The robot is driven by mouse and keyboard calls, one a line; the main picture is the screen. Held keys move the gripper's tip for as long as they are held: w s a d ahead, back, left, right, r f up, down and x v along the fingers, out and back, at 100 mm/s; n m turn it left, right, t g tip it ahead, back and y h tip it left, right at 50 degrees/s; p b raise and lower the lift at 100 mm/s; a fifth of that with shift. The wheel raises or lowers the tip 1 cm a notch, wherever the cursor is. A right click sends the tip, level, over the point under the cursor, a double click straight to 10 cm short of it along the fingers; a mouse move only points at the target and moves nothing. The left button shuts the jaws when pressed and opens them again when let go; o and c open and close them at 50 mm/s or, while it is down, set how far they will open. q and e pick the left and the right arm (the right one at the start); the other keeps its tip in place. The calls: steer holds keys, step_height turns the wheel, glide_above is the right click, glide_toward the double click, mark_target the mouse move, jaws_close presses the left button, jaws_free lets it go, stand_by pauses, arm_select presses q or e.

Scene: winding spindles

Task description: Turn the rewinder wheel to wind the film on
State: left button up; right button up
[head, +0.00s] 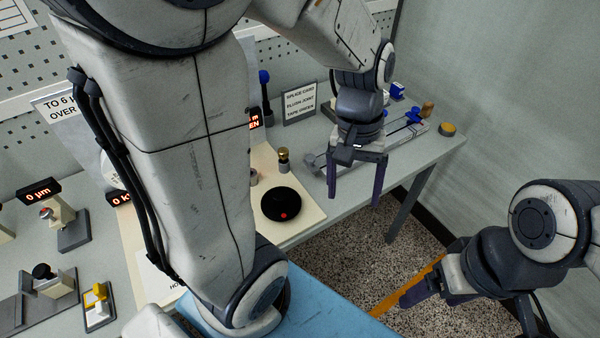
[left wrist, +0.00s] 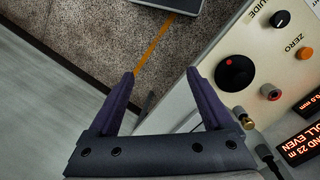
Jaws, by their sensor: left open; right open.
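A round black wheel (head: 281,204) with a red dot lies on a cream panel (head: 305,222) near the table's front edge. It also shows in the left wrist view (left wrist: 235,73), to the right of my fingers. I cannot read a label naming it as the rewinder wheel. My left gripper (head: 354,200) is open and empty, pointing down to the right of the wheel and apart from it. Its two fingers show in the left wrist view (left wrist: 160,72) with floor between them. My right gripper (head: 465,312) is open at the lower right, away from the table.
A brass knob (head: 283,155) stands behind the wheel. A metal rail fixture (head: 385,145) lies behind my left gripper. A splice card sign (head: 300,103) stands at the back. In the left wrist view, the panel carries a display reading "ROLL EVEN" (left wrist: 300,148). Gauges (head: 62,225) stand at left.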

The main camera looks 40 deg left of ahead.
arm_select(q)
steer(key=w+a+f+n+h+b, duration=0.1)
steer(key=w+a+f+n, duration=0.1)
steer(key=a+n, duration=0.4)
steer(key=w+a+f+n+h+b, duration=0.1)
steer(key=a+f+n, duration=0.15)
steer(key=a, duration=0.55)
steer(key=n+t+h+b, duration=0.1)
steer(key=n, duration=0.6)
glide_toward(280, 193)
steer(key=shift+m, duration=0.25)
steer(key=x, duration=0.8)
steer(key=shift+d+f, duration=0.2)
steer(key=shift+f, duration=0.05)
jaws_close()
